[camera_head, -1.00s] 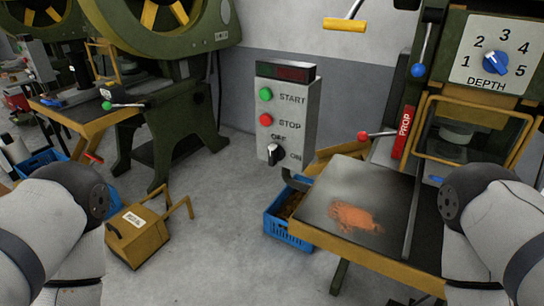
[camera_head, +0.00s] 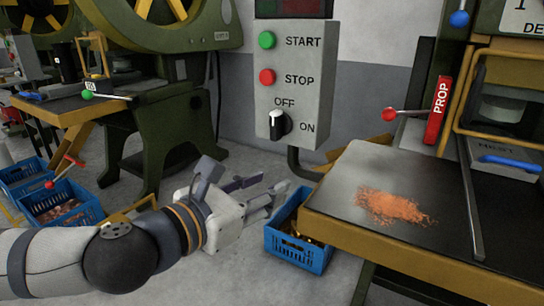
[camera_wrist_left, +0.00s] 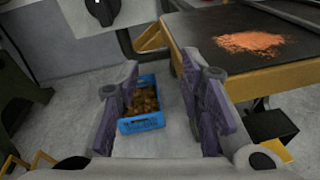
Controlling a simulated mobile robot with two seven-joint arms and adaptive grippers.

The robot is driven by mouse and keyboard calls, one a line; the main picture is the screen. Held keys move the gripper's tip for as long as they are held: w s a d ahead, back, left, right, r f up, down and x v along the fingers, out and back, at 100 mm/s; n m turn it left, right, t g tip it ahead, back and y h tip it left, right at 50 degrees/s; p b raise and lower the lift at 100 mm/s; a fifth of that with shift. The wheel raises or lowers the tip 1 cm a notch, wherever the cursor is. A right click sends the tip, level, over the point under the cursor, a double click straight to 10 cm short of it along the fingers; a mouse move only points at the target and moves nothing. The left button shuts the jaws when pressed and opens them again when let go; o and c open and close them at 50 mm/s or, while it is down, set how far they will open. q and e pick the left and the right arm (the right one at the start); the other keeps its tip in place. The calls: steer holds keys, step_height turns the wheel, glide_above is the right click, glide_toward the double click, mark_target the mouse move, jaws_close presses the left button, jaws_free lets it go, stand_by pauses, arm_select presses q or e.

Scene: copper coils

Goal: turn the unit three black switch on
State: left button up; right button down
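The black switch (camera_head: 279,125) is a rotary knob on the lower part of the grey control box (camera_head: 318,95), with OFF above it and ON to its lower right. Its white-marked end points up, towards OFF. The knob also shows at the top of the left wrist view (camera_wrist_left: 103,10). No unit number is readable on the box. My left gripper (camera_head: 265,190) is below the box, apart from the switch, pointing right. In the left wrist view its two fingers (camera_wrist_left: 163,105) are spread with nothing between them. My right gripper is not in view.
The green START button (camera_head: 267,40) and red STOP button (camera_head: 267,77) sit above the switch. A press table (camera_head: 350,160) with copper-coloured granules stands at right. A blue crate (camera_head: 300,255) is on the floor beneath. The red PROP bar (camera_head: 437,110) stands further right.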

mark_target(273, 120)
arm_select(q)
steer(key=w+a+r+n+t, duration=0.3)
steer(key=w+a+r, duration=0.1)
steer(key=w+r, duration=0.15)
steer(key=shift+y, duration=0.4)
steer(key=b+x, duration=0.1)
steer(key=x, duration=0.9)
steer(key=shift+s+d+r, duration=0.15)
steer(key=shift+d+r, duration=0.05)
steer(key=shift+c, duration=0.2)
jaws_close()
